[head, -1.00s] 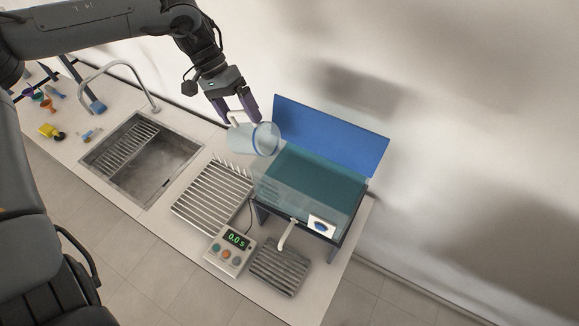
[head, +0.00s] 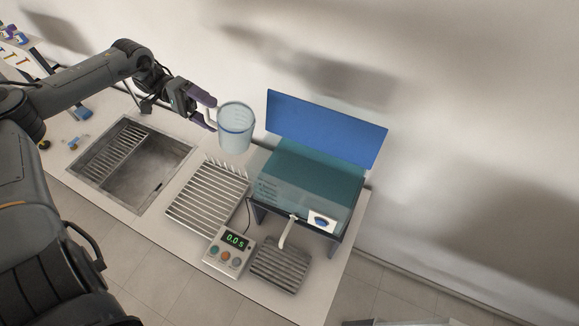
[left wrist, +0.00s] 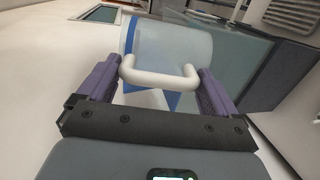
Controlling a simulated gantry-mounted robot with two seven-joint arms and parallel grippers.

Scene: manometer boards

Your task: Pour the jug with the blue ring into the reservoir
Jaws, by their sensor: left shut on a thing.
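The jug with the blue ring (head: 236,127) is clear with a white handle. My left gripper (head: 212,112) is shut on its handle and holds it in the air, roughly upright, left of the blue panel. In the left wrist view the white handle (left wrist: 160,76) lies between the purple fingers, with the jug's clear wall (left wrist: 180,45) and a blue band beyond. The reservoir (head: 312,180) is a clear-walled tank with teal water, right of and below the jug in the head view. I do not see my right gripper.
The blue panel (head: 326,128) stands behind the reservoir. A drying rack (head: 207,198), a timer box (head: 229,251) reading 0.0 s, a spout (head: 288,232) and a slatted drain (head: 280,265) are near. The sink (head: 131,164) is to the left.

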